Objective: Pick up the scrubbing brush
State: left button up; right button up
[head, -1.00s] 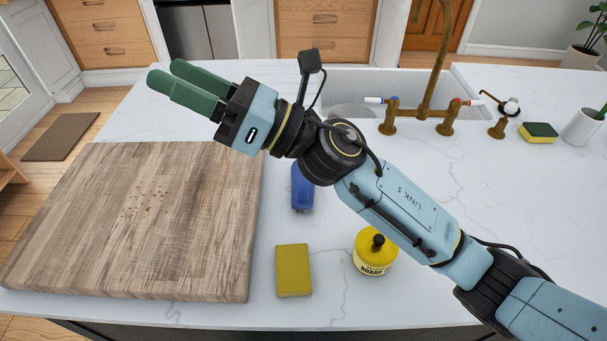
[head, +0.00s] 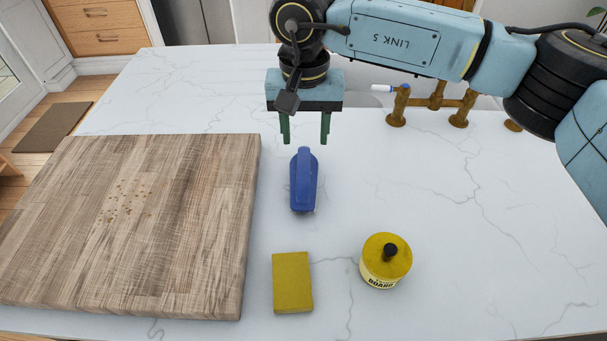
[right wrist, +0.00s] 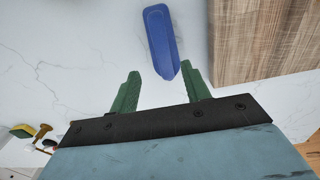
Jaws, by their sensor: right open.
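The blue scrubbing brush (head: 304,182) lies on the white counter just right of the cutting board in the head view. My right gripper (head: 305,138) hangs beyond the brush's far end, with its green fingers apart and pointing down. In the right wrist view the brush (right wrist: 161,40) lies ahead of the fingers, its near end close to the line between the two tips (right wrist: 160,74), nearer the right finger. Nothing is between the fingers. The brush's bristles are hidden beneath it. My left gripper is not in view.
A wooden cutting board (head: 190,220) with crumbs lies left of the brush. A yellow sponge (head: 292,282) and a yellow round tin with a black knob (head: 386,260) are nearer. Brass taps (head: 397,106) stand behind. The counter right of the brush is clear.

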aim_at(304, 164)
notch_tip(304, 164, down, 5)
jog(key=shift+r, duration=0.1)
jog(key=shift+w+a+f+p, duration=0.1)
jog(key=shift+f+p, duration=0.1)
jog(key=shift+f, duration=0.7)
jog(key=shift+w+f+p, duration=0.15)
jog(key=shift+f, duration=0.7)
jog(key=shift+w+a+f+p, duration=0.1)
jog(key=shift+f+p, duration=0.1)
jog(key=shift+f, duration=0.7)
grip_shut()
